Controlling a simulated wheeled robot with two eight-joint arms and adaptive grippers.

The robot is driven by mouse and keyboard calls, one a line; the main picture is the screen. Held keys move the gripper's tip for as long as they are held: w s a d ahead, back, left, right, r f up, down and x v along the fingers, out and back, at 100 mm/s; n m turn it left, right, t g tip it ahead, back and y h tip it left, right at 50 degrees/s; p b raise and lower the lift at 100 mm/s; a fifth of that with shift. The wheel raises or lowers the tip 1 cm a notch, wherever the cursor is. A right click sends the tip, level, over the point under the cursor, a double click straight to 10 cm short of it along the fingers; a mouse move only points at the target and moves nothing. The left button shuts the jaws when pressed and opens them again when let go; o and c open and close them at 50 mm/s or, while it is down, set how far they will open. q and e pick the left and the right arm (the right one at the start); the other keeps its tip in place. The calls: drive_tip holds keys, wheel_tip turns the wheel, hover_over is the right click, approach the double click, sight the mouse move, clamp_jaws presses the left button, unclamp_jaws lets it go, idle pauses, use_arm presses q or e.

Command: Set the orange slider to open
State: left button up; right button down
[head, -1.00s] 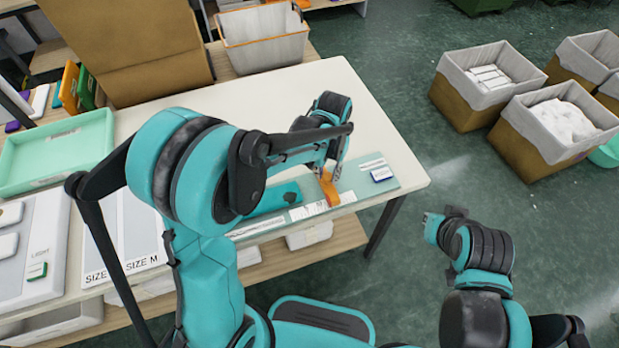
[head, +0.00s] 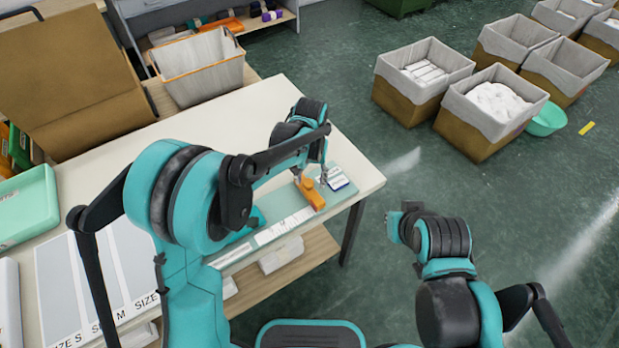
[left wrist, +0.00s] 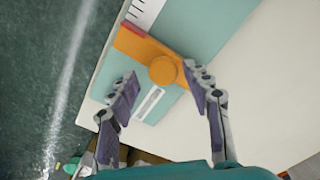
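The orange slider (head: 312,195) is a bar with a round knob, lying across the teal bed (head: 350,165) near the table's right end. It also shows in the left wrist view (left wrist: 163,69), with the knob facing up. My left gripper (head: 310,180) is over the slider; in the left wrist view its two fingers (left wrist: 163,92) are spread on either side of the knob, with a gap to it. A white label (left wrist: 150,103) lies on the bed beside the slider. My right gripper (head: 403,217) hangs clear of the table; its fingers are not clear.
A ruler strip (head: 285,226) runs along the bed's front edge. A white bin (head: 200,68) with an orange rim stands at the back. A mint tray (head: 28,205) and size boards (head: 90,275) lie at the left. Lined boxes (head: 420,75) stand on the floor beyond.

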sight(308, 182)
use_arm(q)
wheel_tip(308, 182, up, 12)
idle(0.6)
drive_tip(key=s+a+r+n+t, duration=0.1)
drive_tip(key=s+a+r+t, duration=0.25)
drive_tip(key=s+a, duration=0.6)
drive_tip(key=s+a+f+n+t, duration=0.1)
drive_tip(key=s+a+f+t, duration=0.2)
drive_tip(key=s+a, duration=0.4)
drive_tip(key=shift+s+a+f+t, duration=0.3)
drive_tip(key=shift+s+f, duration=0.4)
drive_tip(key=shift+s, duration=0.35)
